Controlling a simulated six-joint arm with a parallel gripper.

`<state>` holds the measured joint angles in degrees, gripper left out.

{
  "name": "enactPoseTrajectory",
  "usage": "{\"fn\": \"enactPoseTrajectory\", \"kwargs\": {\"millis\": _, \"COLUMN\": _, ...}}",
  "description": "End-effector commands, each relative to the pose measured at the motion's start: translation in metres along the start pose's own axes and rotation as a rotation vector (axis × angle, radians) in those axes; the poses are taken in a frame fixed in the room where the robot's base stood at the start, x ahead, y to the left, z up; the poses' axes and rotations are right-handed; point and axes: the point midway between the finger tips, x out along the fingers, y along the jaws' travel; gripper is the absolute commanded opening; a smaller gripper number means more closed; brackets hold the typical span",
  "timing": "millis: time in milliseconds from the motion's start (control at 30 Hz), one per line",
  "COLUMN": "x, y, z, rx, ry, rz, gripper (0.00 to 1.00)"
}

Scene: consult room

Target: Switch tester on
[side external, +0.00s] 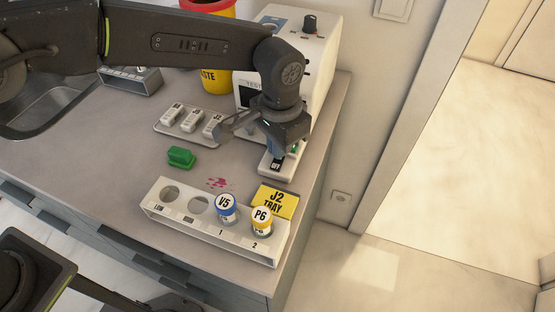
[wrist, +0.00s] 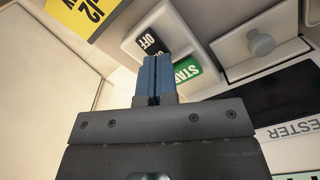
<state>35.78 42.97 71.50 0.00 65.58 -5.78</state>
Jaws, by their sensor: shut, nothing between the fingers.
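The tester (side external: 318,48) is a white box at the back right of the counter, with a dark panel and a knob on top. A white switch base (side external: 266,166) in front of it carries a black OFF key (wrist: 151,42) and a green START key (wrist: 187,70). My gripper (side external: 287,148) is over this base, pointing down. In the wrist view its blue fingers (wrist: 157,62) are together and empty, with the tips over the edge where the two keys meet. They hide part of both keys. I cannot tell whether they touch.
A white rack (side external: 170,212) holds the V5 vial (side external: 226,208) and the P6 vial (side external: 262,219). A yellow J2 tray card (side external: 275,199), a green block (side external: 181,157), a tray with three white pieces (side external: 190,122) and a yellow waste bin (side external: 214,78) stand around.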

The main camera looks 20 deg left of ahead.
Motion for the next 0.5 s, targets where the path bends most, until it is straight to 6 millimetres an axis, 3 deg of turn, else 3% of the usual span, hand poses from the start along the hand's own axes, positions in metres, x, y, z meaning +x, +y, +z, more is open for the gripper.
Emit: {"fn": "enactPoseTrajectory", "kwargs": {"millis": 500, "x": 0.0075, "y": 0.0000, "z": -0.0001, "rx": 0.000, "ry": 0.001, "rz": 0.000, "gripper": 0.00}}
